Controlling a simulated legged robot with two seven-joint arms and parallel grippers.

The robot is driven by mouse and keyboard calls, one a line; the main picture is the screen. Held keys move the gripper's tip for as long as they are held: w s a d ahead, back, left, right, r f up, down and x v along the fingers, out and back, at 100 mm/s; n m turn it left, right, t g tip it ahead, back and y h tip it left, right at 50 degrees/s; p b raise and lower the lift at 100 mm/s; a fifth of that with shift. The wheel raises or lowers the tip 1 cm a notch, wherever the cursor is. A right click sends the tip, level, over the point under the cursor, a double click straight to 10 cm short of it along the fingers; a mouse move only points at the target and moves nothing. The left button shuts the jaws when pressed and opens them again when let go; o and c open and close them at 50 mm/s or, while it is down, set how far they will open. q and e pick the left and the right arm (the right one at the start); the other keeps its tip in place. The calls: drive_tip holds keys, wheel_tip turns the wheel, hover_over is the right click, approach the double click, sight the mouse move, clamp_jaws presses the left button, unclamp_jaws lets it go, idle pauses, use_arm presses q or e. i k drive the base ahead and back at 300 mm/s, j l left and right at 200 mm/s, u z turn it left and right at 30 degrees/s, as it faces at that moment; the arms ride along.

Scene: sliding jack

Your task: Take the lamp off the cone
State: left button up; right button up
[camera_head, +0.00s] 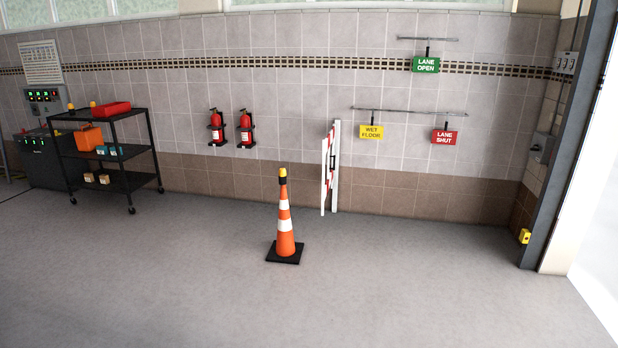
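An orange traffic cone (284,239) with white bands stands upright on a black square base on the grey floor, a little left of the picture's middle. A small lamp (283,175) with a yellow-orange top and a dark lower part sits on the cone's tip. Neither of my grippers shows in the head view, so nothing is seen touching the lamp or the cone.
A black wheeled cart (135,183) with boxes stands at the left. A folded red-and-white barrier (331,170) stands by the back wall. Two fire extinguishers (217,128) hang there, with signs (371,132) on rails. The floor (420,280) around the cone is clear.

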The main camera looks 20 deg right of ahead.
sight(283, 176)
drive_tip(key=i+j+z, duration=0.15)
drive_tip(key=i+z, duration=0.25)
drive_tip(key=i, duration=4.35)
drive_tip(key=i+z, duration=0.2)
drive_tip(key=i, duration=0.55)
drive_tip(key=i+j+z, duration=0.15)
drive_tip(key=i, duration=0.6)
